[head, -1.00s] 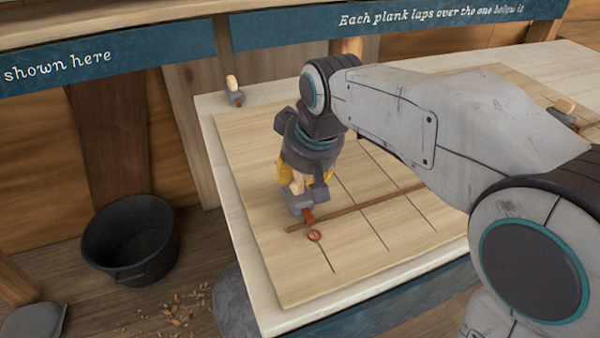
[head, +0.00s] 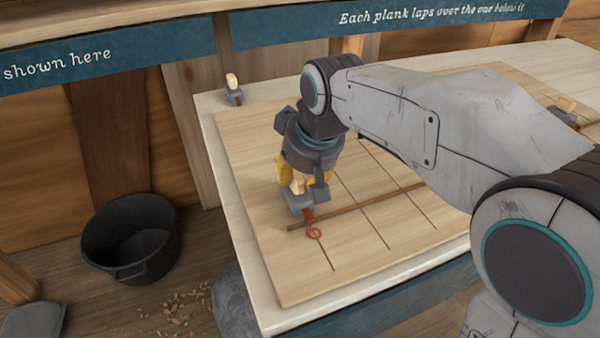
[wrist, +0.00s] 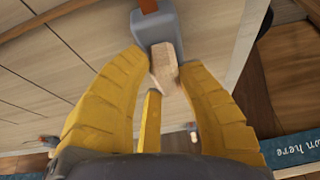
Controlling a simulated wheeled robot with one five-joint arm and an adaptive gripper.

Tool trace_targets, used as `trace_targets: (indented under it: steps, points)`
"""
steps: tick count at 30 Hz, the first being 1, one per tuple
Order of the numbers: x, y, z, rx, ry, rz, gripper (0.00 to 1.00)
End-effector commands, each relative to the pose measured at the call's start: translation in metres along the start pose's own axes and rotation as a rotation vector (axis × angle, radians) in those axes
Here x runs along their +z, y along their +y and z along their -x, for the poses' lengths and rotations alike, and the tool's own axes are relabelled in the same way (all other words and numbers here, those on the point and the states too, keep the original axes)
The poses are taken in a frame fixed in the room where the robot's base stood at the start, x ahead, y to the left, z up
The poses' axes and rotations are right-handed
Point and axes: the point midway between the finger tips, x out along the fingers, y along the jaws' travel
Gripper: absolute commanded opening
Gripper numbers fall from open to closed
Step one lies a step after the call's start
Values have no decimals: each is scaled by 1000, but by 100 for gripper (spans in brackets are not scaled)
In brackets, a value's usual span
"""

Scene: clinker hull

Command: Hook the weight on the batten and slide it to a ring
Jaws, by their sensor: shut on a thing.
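My gripper (head: 303,178) is shut on the light wooden handle (wrist: 164,66) of a grey weight (head: 301,201). The weight also shows at the top of the wrist view (wrist: 155,28), with part of its orange-red hook beyond it. In the head view the hook (head: 308,215) lies at the brown batten (head: 370,206), near its left end. I cannot tell whether it catches the batten's edge.
Another weight (head: 234,97) stands at the table's back left corner, and one (head: 566,112) lies at the right, partly behind my arm. Several dark lines cross the board. A black tub (head: 128,240) stands on the floor left of the table.

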Motion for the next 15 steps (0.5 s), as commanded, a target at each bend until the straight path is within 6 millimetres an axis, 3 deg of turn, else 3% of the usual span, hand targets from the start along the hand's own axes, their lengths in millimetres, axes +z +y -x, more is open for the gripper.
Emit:
trace_targets:
  steps: [15]
  points:
    - [18, 0, 9, -2, 7, 0, 0]
